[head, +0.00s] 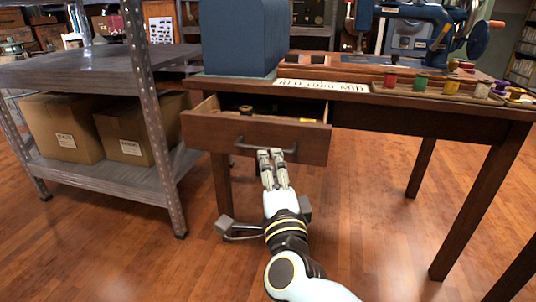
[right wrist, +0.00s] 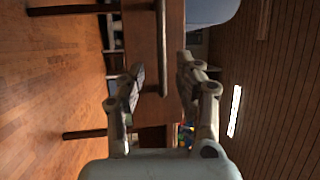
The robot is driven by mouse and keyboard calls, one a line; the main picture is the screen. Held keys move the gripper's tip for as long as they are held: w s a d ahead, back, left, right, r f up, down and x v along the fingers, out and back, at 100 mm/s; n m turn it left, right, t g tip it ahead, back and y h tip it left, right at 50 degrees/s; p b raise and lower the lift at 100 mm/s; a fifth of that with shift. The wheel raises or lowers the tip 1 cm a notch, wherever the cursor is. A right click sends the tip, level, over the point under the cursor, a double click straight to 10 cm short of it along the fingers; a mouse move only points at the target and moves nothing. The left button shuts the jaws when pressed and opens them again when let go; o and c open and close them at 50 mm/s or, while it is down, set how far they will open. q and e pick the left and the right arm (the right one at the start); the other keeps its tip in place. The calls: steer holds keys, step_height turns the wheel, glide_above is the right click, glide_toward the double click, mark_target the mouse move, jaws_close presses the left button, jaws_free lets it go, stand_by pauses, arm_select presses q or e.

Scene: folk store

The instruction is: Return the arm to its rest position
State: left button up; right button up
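My right gripper (head: 270,153) is in front of the pulled-out wooden drawer (head: 312,147) of the table, its fingertips at the dark bar handle (head: 250,147). In the right wrist view, my right gripper (right wrist: 162,72) has its two fingers apart. The handle (right wrist: 161,45) shows in the gap between them, and the fingers do not close on it. I cannot tell if a fingertip touches it. The drawer is partly open, with small items inside (head: 246,109) and a yellow spool (head: 307,120). My left gripper is not in view.
The table (head: 436,116) carries a blue box (head: 243,38), a blue sewing machine (head: 414,22) and several thread spools (head: 421,83). A metal shelf (head: 92,70) with cardboard boxes (head: 62,128) stands at left. The wooden floor (head: 365,235) right of my arm is clear up to the table legs.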

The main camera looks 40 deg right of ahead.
steer(key=shift+v, duration=0.9)
